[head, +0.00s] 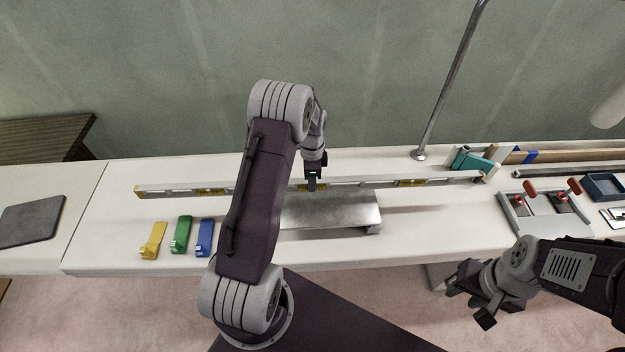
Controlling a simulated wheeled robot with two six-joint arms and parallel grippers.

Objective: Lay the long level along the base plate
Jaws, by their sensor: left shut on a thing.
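The long level (362,184) is a thin grey bar with yellow ends and yellow vial windows. It runs left to right behind the base plate, almost parallel to its back edge. My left gripper (312,187) points down and is shut on the level near its middle. I cannot tell whether the level touches the bench or hangs just above it. The base plate (345,210) is a shiny metal slab at the bench's front; my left arm hides its left end and part of the level. My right gripper (469,300) is open and empty, in front of the bench.
Yellow (153,240), green (181,235) and blue (205,238) pieces lie left of the plate. A metal pole (447,92) rises behind. Teal blocks (475,161), red-handled clamps (531,190) and a blue tray (604,187) are at right. A dark pad (32,220) lies far left.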

